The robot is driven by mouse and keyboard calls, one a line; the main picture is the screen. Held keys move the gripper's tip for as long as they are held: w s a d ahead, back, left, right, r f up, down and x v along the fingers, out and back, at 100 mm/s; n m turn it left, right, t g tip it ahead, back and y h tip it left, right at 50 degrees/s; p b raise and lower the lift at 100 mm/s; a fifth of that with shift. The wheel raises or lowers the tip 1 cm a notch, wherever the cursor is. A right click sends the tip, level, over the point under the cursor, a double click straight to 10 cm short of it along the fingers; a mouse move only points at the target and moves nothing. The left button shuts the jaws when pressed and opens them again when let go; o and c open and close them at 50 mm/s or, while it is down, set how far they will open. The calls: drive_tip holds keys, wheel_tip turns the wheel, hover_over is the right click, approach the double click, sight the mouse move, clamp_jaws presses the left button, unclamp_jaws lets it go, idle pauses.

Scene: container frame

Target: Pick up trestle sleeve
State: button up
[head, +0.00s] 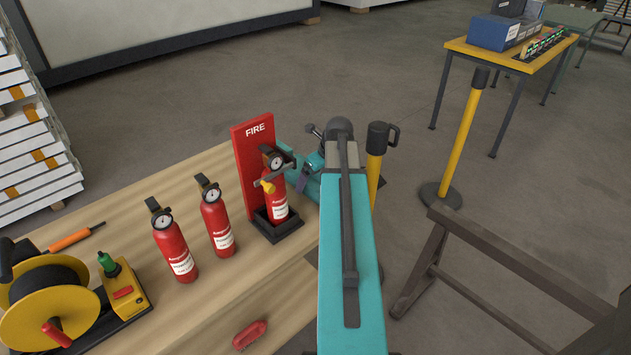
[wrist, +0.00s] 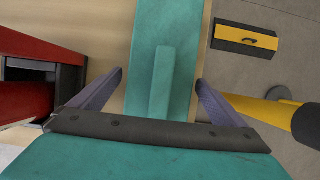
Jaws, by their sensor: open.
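The trestle sleeve seems to be the teal piece (wrist: 170,35) with a narrow raised ridge (wrist: 160,90) in the wrist view. It lies along the right edge of the wooden table. My gripper (wrist: 159,78) is open, its purple fingers on either side of the piece, with nothing held. Gaps show between the fingers and the ridge. The piece's near end is hidden by my gripper's dark bar. In the head view my gripper (head: 303,182) is partly hidden beside the red fire stand, and the teal there is hard to tell apart from my arm.
The red fire stand (head: 252,165) with an extinguisher is close on the left. Two more extinguishers (head: 216,218), a yellow cable reel (head: 45,310) and a red brush (head: 250,335) are on the table. Yellow posts (head: 460,140) and a dark trestle (head: 520,265) stand to the right.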

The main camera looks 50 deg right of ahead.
drive_tip(key=c, duration=1.1)
drive_tip(key=shift+c, duration=0.2)
drive_tip(key=shift+r, duration=0.1)
drive_tip(key=shift+r+b, duration=0.35)
drive_tip(key=shift+r, duration=1.05)
drive_tip(key=shift+s+d+r, duration=0.1)
drive_tip(key=shift+r, duration=0.2)
drive_tip(key=s+d+r+b, duration=0.1)
drive_tip(key=s+d+b, duration=0.1)
drive_tip(key=s+d, duration=0.7)
drive_tip(key=s, duration=0.4)
drive_tip(key=shift+r, duration=0.2)
drive_tip(key=shift+w, duration=0.1)
